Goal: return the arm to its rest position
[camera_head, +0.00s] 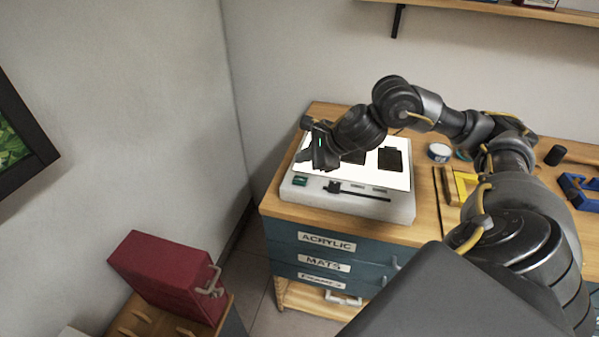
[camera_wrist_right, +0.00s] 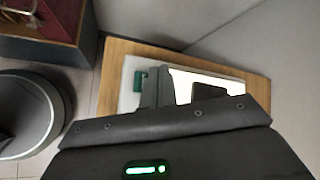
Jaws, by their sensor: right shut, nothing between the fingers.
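My right arm (camera_head: 505,170) comes in from the lower right of the head view and bends over the blue cabinet. Its gripper (camera_head: 328,162) hangs over the left part of a white light box (camera_head: 402,206) on the cabinet top. The gripper is shut and empty. Whether it touches the light box, I cannot tell. In the right wrist view the gripper housing fills the lower part, and the lit panel (camera_wrist_right: 181,90) shows behind it. My left gripper is not in view.
Dark plates (camera_head: 390,159) and a green piece (camera_head: 300,181) lie on the light box. Tape rolls (camera_head: 439,152), a yellow tool (camera_head: 463,186) and a blue clamp (camera_head: 579,190) are to the right. A shelf (camera_head: 500,9) hangs above. A red box (camera_head: 165,277) stands lower left.

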